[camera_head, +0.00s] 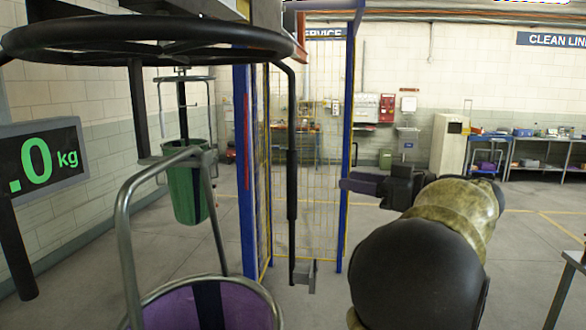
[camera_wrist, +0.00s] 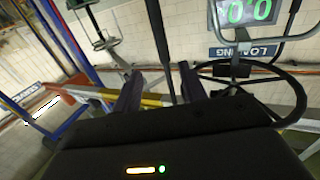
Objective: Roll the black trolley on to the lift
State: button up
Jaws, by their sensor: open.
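My gripper (camera_head: 350,186) is open, right of a thin black upright rod (camera_head: 291,150) in the head view. In the wrist view a dark rod (camera_wrist: 159,40) runs between the two fingers (camera_wrist: 160,88); I cannot tell whether they touch it. A black ring (camera_head: 150,38) spans the upper left of the head view and shows right of the fingers in the wrist view (camera_wrist: 290,85). I cannot tell which black part is the trolley. A blue-posted frame with yellow mesh (camera_head: 318,150), perhaps the lift, stands behind the rod.
A scale display (camera_head: 40,158) is at the left wall. Benches (camera_head: 540,140) line the back right; the right floor is mostly clear.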

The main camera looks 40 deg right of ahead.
aim_at(296, 171)
jog(key=p+x, duration=0.3)
jog(key=x, duration=1.2)
jog(key=shift+a+p, duration=0.2)
jog(key=shift+p, duration=0.1)
jog(key=shift+s, duration=0.1)
grip_shut()
